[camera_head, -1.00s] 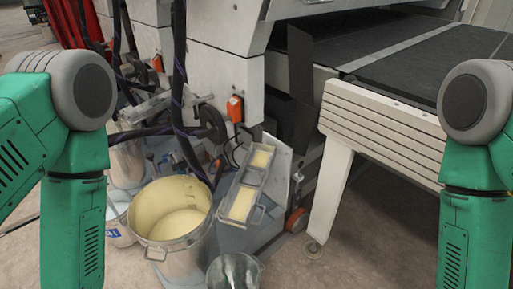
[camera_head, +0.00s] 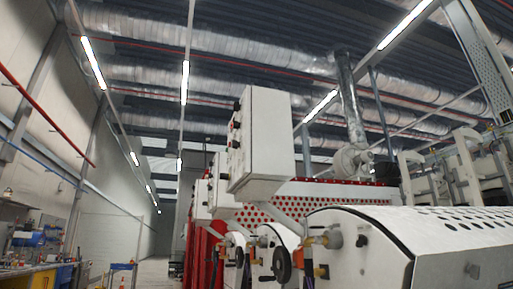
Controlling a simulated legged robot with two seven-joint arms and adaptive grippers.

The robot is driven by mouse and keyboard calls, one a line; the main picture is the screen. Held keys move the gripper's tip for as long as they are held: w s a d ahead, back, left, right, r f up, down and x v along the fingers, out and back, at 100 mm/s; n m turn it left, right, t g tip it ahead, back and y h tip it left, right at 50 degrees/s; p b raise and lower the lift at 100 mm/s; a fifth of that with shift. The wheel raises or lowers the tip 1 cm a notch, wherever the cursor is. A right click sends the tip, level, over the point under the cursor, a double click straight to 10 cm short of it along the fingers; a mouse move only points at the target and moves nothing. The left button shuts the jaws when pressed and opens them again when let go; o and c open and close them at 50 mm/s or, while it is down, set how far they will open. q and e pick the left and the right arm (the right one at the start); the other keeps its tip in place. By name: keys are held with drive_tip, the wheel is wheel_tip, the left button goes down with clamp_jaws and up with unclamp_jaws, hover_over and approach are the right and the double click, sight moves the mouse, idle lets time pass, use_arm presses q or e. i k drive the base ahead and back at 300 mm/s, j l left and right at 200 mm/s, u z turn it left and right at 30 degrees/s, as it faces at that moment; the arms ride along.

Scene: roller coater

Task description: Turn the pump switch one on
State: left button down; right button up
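A white control box (camera_head: 268,135) stands on a bracket above the machine, near the middle of the head view. Small dark and red knobs (camera_head: 236,124) sit on its narrow left face, seen at a steep angle. I cannot tell which of them is pump switch one, nor how it is set. Similar white boxes (camera_head: 219,186) stand in a row behind it. Neither of my grippers is in view.
The white machine housing (camera_head: 350,255) fills the lower right, with a black handwheel (camera_head: 282,264) and an orange fitting (camera_head: 331,238). A red perforated guard (camera_head: 330,192) runs behind. A cluttered workbench (camera_head: 40,275) stands at lower left. An aisle (camera_head: 152,270) lies between.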

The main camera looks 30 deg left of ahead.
sight(236, 144)
drive_tip(key=i+j+z, duration=0.1)
drive_tip(key=j+z, duration=0.15)
drive_tip(key=j, duration=0.4)
drive_tip(key=j+z, duration=0.25)
drive_tip(key=j, duration=0.4)
